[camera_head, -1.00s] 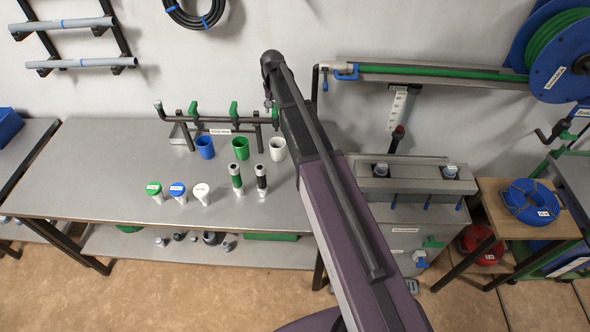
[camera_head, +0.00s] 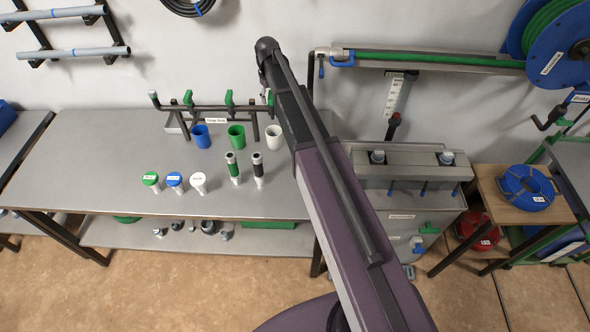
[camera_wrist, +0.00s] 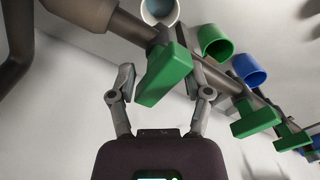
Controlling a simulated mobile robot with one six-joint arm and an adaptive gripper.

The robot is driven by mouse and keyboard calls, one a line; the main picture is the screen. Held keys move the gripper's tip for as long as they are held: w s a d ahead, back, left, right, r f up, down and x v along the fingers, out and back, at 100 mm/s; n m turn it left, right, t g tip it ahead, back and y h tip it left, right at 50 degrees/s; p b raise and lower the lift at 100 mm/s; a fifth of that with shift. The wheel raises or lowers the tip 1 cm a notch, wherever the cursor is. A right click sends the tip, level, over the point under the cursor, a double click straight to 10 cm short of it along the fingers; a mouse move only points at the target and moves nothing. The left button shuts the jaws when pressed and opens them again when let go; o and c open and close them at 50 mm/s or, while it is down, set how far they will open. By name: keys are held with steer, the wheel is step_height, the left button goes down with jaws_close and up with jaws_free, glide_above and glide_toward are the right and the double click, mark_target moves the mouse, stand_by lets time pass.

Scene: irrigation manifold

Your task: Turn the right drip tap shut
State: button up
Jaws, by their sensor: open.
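The right drip tap (camera_head: 270,97) has a green handle and sits at the right end of the dark manifold pipe (camera_head: 210,108), above the white cup (camera_head: 273,132). The gripper is open, with a finger on either side of the handle and gaps visible. The middle tap (camera_head: 229,98) and left tap (camera_head: 188,98) have similar green handles.
A green cup (camera_head: 237,137) and a blue cup (camera_head: 200,137) stand under the other taps. A grey filter unit (camera_head: 410,165) is to the right. The bench's left part is clear.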

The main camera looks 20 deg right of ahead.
mark_target(270, 95)
steer(key=n, duration=0.5)
steer(key=shift+n, duration=0.4)
steer(key=n, duration=0.5)
step_height(270, 95, up, 14)
steer(key=p, duration=1.4)
steer(key=s+f+m+b, duration=0.4)
steer(key=s+f+b, duration=0.2)
steer(key=s, duration=0.4)
steer(key=s+f+m+b, duration=0.5)
steer(key=s+f+b, duration=0.1)
steer(key=s, duration=0.4)
steer(key=s+f+m+b, duration=0.5)
steer(key=s+f+b, duration=0.1)
steer(key=s, duration=0.4)
steer(key=shift+f+b, duration=0.3)
steer(key=shift+s, duration=0.1)
steer(key=shift+c, duration=0.5)
steer(key=shift+a, duration=0.2)
